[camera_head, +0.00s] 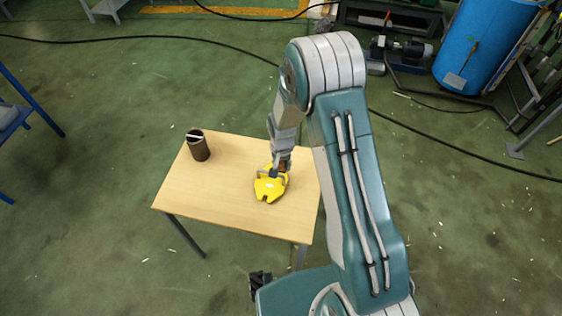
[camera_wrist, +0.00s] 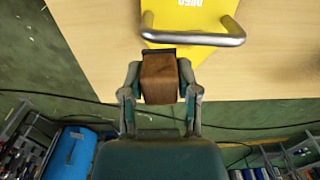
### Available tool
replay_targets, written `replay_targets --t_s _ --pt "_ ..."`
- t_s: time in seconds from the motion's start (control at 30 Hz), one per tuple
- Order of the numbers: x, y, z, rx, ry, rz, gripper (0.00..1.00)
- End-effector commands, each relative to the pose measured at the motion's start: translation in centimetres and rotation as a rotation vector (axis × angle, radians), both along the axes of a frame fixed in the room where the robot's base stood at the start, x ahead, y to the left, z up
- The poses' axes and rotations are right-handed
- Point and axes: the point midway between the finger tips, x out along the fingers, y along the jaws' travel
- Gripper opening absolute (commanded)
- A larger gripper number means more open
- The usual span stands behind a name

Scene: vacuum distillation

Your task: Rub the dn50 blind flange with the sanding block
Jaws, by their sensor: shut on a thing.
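The dn50 blind flange (camera_head: 270,187) is a yellow plate with notches in its edge, lying on the wooden table. My gripper (camera_head: 283,168) is over the far edge of the flange. In the wrist view my gripper (camera_wrist: 160,88) is shut on the sanding block (camera_wrist: 159,78), a brown block with a dark strip along its flange-side edge. The block's end meets the flange's edge in that view, close to the handle. Whether they touch I cannot tell.
A dark brown cylinder (camera_head: 199,149) with a pale bar across its top stands at the table's back left. The table (camera_head: 220,205) is otherwise bare to the left and front of the flange. A blue drum (camera_head: 483,45) stands far off at the back right.

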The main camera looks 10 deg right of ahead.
Motion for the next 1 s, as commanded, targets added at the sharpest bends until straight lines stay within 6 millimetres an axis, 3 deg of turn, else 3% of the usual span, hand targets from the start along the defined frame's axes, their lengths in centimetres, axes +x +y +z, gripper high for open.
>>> replay_targets --t_s 0.3,1.0 --pt "0.4 -0.4 2.2 0.0 0.0 0.0 0.0" --pt "0.7 -0.8 2.1 -0.003 0.001 0.002 0.0"
